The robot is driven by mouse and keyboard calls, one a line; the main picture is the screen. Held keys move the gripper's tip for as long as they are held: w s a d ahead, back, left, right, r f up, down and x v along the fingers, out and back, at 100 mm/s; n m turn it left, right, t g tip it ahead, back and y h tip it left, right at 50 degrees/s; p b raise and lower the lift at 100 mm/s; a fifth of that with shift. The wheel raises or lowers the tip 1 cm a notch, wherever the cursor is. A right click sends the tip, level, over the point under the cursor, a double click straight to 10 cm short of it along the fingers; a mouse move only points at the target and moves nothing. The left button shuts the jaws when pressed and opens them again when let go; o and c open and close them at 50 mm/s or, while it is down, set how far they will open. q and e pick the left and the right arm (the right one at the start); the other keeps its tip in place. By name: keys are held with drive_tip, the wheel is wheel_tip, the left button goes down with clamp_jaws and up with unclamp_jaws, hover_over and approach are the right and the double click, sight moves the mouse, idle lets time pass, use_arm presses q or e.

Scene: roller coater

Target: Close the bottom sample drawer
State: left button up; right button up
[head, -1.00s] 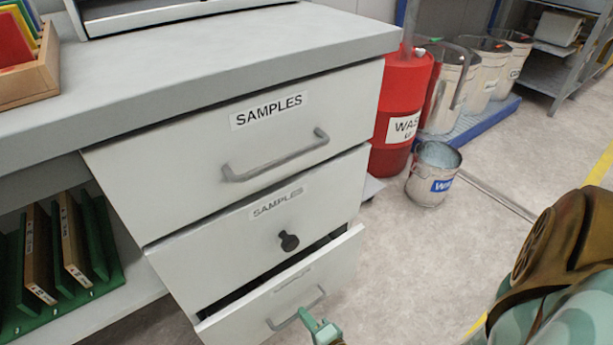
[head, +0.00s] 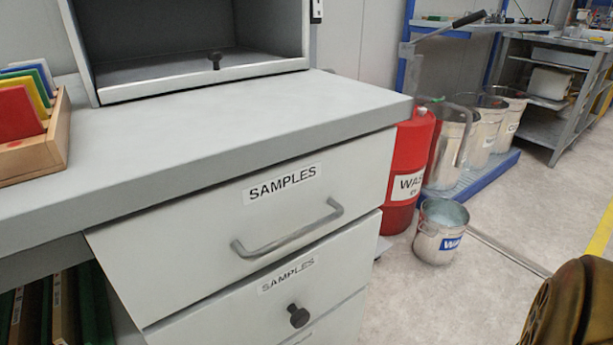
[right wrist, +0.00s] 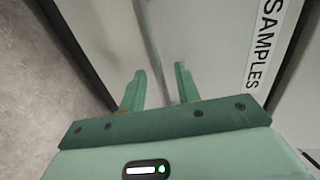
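The bottom sample drawer (head: 335,325) shows only as a strip of its white front at the lower edge of the head view. No dark gap shows above this strip, and it looks flush with the middle drawer (head: 285,295). The rest of it is cut off. In the right wrist view, my right gripper (right wrist: 158,68) is open in front of a white drawer front (right wrist: 205,40) with a SAMPLES label. A grey bar handle (right wrist: 148,35) runs towards the space between the fingertips; contact cannot be told. My left gripper is out of view.
A red waste drum (head: 408,185) and a small metal bucket (head: 440,232) stand to the right of the cabinet. Open floor (head: 480,300) lies in front of them.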

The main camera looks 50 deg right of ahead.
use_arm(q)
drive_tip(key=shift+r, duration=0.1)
use_arm(e)
drive_tip(key=shift+s, duration=0.15)
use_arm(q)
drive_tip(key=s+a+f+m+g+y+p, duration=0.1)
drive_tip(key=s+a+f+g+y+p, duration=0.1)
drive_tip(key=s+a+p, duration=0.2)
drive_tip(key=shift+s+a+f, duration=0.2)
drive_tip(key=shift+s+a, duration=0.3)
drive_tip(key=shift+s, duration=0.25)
use_arm(e)
drive_tip(key=v, duration=1.6)
drive_tip(key=shift+a, duration=0.1)
